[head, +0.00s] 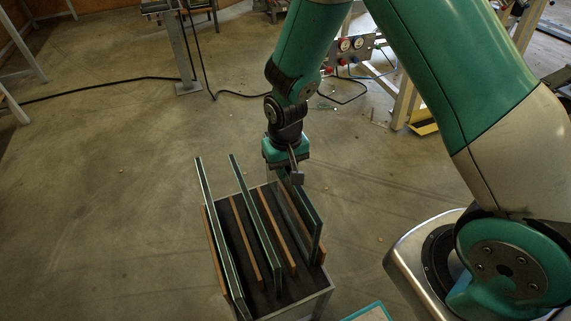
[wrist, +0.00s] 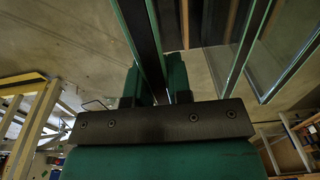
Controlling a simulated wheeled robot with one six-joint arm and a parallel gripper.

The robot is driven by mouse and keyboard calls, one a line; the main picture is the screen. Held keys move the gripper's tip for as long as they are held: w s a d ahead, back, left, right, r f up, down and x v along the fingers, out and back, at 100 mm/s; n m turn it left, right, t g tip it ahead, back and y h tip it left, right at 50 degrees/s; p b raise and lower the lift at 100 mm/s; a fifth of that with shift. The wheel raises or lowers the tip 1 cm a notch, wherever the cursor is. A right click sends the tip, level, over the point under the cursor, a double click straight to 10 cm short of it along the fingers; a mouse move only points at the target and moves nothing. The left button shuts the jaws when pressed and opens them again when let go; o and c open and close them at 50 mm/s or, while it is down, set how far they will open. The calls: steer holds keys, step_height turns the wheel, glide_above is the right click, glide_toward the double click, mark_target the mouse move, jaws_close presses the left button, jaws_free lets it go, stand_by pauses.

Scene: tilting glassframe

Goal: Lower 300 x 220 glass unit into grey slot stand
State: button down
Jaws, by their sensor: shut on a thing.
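My gripper (head: 294,178) points down over the back right of the slot stand (head: 322,290), a grey-sided box with a dark top and wooden slats. The gripper is shut on the upper edge of the rightmost glass unit (head: 308,218), which is upright between slats. I cannot tell whether its lower edge rests on the stand. Two more glass panes stand upright to its left, a middle one (head: 255,222) and a left one (head: 218,236). In the wrist view the held glass unit (wrist: 141,38) runs up from between the green jaws (wrist: 160,88).
In the wrist view the other panes (wrist: 246,45) lie to the right, apart from the jaws. A teal-edged flat object (head: 368,313) lies at the bottom, right of the stand. Black cables (head: 110,83) cross the floor behind. Floor left of the stand is clear.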

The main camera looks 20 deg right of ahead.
mark_target(285, 186)
steer(key=shift+f+b, duration=1.65)
steer(key=shift+f, duration=1.65)
steer(key=c, duration=1)
jaws_free()
steer(key=shift+f, duration=0.1)
steer(key=shift+o, duration=0.2)
step_height(285, 186, up, 17)
steer(key=shift+f+p, duration=0.2)
steer(key=shift+p, duration=0.7)
steer(key=shift+r, duration=0.45)
